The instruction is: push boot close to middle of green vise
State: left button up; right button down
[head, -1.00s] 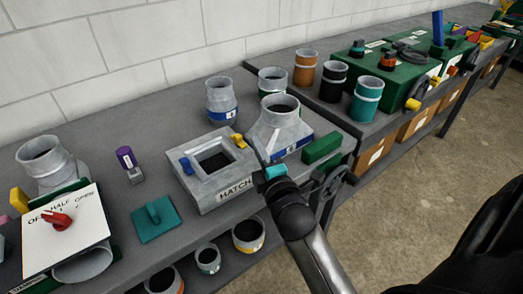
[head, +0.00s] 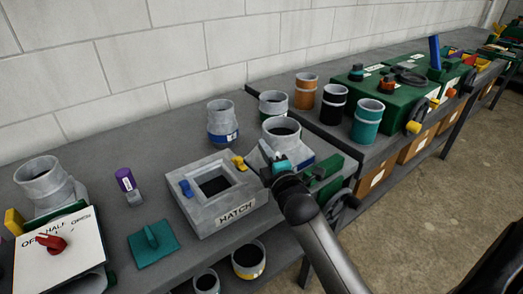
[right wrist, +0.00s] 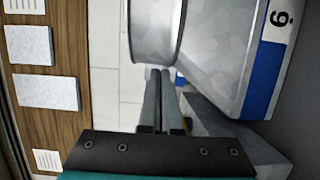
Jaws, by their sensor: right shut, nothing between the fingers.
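The boot (head: 286,136) is a grey sheet-metal piece with a round collar, a flared base and a blue band. It stands upright on the bench, left of the green vise (head: 327,167). My right gripper (head: 268,153) is shut and empty at the boot's near left side; the head view does not show whether it touches. In the right wrist view the shut fingers (right wrist: 158,76) are beside the boot's collar and flare (right wrist: 222,50), with a "6" on its band. My right arm hides part of the boot's base and the vise. My left gripper is not in view.
A grey HATCH box (head: 225,205) stands close to the boot's left. Behind are a blue-banded duct piece (head: 222,122) and another grey collar (head: 272,103). Orange, black and teal cans (head: 367,121) stand to the right. The vise's handwheel (head: 343,207) is at the bench edge.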

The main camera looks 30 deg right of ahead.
aim_at(293, 146)
jog(key=shift+d, duration=0.35)
jog(key=d+p, duration=0.1)
jog(key=d, duration=0.6)
jog(key=shift+w+d, duration=0.1)
jog(key=shift+d, duration=0.05)
